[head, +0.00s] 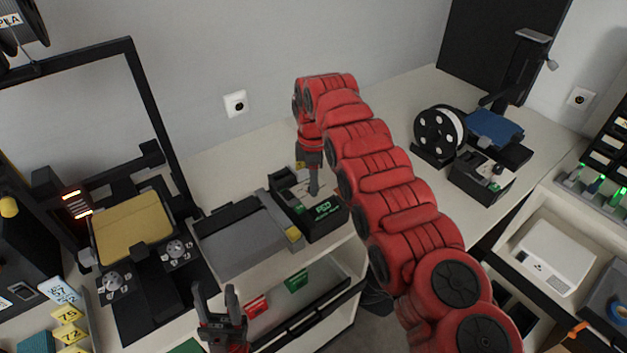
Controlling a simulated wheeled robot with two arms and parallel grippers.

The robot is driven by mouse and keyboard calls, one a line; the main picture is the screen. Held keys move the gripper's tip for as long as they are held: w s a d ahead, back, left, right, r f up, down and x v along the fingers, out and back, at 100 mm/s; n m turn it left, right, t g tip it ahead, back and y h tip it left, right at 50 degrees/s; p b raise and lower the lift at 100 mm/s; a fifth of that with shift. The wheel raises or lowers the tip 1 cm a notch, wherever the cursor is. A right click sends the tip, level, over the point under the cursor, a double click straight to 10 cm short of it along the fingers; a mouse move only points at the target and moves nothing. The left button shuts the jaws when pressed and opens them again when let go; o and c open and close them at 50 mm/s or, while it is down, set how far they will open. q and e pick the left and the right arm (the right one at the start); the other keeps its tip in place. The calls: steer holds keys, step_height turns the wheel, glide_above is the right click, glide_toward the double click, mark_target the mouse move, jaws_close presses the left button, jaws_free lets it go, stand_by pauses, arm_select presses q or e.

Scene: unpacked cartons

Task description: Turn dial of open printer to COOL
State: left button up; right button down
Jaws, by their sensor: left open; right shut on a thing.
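The open-frame printer stands at the left, with a black frame (130,85) and a gold bed (133,228). Two round dials, a left dial (114,281) and a right dial (176,250), sit on plates at its front; their settings are too small to read. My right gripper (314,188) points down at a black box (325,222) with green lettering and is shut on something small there. The fingers hide what it is. My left gripper (222,304) is open and empty, in front of the counter near the bottom edge.
A grey flat-topped unit (235,240) stands between printer and black box. A shelf with red and green tags (296,281) lies below. At the right are a filament spool (440,132), a blue-bed printer (494,128) and a white device (553,256). Counter behind the black box is clear.

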steer(key=shift+w+r+n, duration=0.1)
steer(key=shift+n, duration=1.6)
steer(key=c, duration=0.5)
jaws_free()
steer(key=shift+c, duration=0.2)
step_height(320, 180, up, 4)
steer(key=shift+a+f, duration=0.15)
step_height(320, 180, up, 14)
steer(key=p, duration=1.3)
steer(key=shift+f+p, duration=0.2)
steer(key=shift+p, duration=0.2)
